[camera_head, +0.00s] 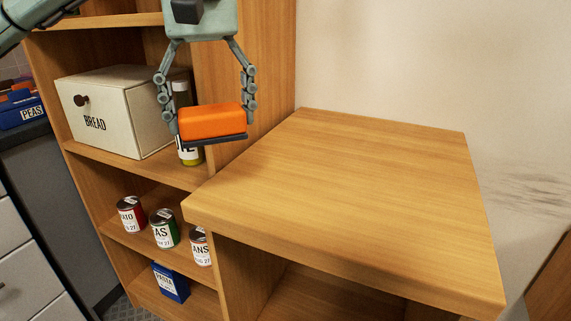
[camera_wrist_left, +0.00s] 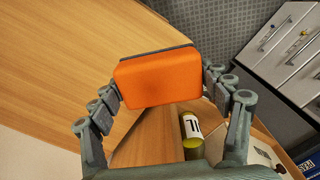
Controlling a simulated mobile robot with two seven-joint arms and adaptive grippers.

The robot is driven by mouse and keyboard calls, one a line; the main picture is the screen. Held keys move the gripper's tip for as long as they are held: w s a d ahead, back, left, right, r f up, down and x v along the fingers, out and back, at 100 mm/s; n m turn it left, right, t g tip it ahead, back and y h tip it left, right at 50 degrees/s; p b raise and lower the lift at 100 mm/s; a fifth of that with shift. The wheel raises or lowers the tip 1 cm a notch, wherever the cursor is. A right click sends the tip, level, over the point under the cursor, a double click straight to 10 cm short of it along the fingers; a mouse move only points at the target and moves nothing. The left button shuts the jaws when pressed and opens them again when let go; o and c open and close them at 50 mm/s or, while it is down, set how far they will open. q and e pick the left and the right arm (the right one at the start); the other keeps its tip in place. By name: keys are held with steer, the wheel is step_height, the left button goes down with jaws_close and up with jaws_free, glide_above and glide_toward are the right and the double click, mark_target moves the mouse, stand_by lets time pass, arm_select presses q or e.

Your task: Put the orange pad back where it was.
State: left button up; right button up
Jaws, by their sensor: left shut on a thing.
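The orange pad (camera_head: 210,121) is a rounded orange block with a dark layer along its underside. My left gripper (camera_head: 211,120) is shut on it, one finger at each end, and holds it in the air in front of the shelf unit, left of the wooden table top (camera_head: 370,180). In the left wrist view the orange pad (camera_wrist_left: 157,80) sits between the two fingers of my left gripper (camera_wrist_left: 160,88), with its dark layer at the top edge. My right gripper is in neither view.
A white bread box (camera_head: 115,110) and a bottle with yellow contents (camera_head: 190,155) stand on the shelf behind the pad. Several cans (camera_head: 163,229) stand on the shelf below, and a blue pasta box (camera_head: 170,282) lower still. The table top is bare.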

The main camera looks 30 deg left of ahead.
arm_select(q)
steer(key=b, duration=0.2)
glide_above(279, 181)
step_height(279, 181, down, 6)
steer(key=shift+f, duration=2.05)
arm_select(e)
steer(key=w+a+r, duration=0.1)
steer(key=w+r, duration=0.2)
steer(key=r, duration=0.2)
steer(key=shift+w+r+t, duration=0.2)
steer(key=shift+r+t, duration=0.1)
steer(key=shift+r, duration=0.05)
arm_select(q)
steer(key=shift+f, duration=0.15)
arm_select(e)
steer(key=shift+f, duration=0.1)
arm_select(q)
steer(key=o, duration=1.1)
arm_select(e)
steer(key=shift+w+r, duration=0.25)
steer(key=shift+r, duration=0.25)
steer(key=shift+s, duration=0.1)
